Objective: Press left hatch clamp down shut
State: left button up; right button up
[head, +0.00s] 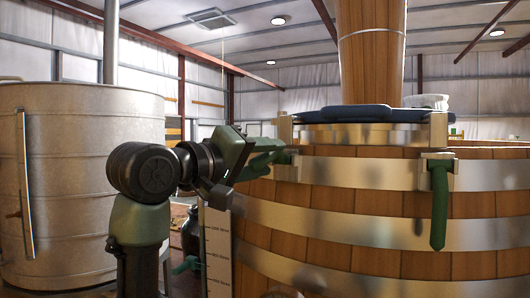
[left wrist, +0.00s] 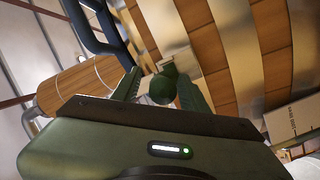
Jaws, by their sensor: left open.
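The left hatch clamp (head: 288,172) is a pale metal bracket on the wooden vat's upper band, below the left end of the dark blue hatch (head: 345,114). My left gripper (head: 272,155) is right at it, coming from the left, and hides much of its handle. In the left wrist view, a green rounded handle end (left wrist: 162,88) sits between the open fingers of my left gripper (left wrist: 160,78). I cannot tell whether the fingers touch it. The right clamp (head: 439,205) has its green handle hanging straight down. My right gripper is not in view.
The wooden vat (head: 400,203) with metal bands fills the right side. A wooden column (head: 371,50) rises behind the hatch. A large metal tank (head: 75,180) stands at left. A white scale strip (head: 217,250) and a green valve handle (head: 186,265) are low beside the vat.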

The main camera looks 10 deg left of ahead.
pick_arm(q)
jog(key=shift+s+a, duration=0.1)
jog(key=shift+s, duration=0.05)
grip_shut()
dwell(1.3)
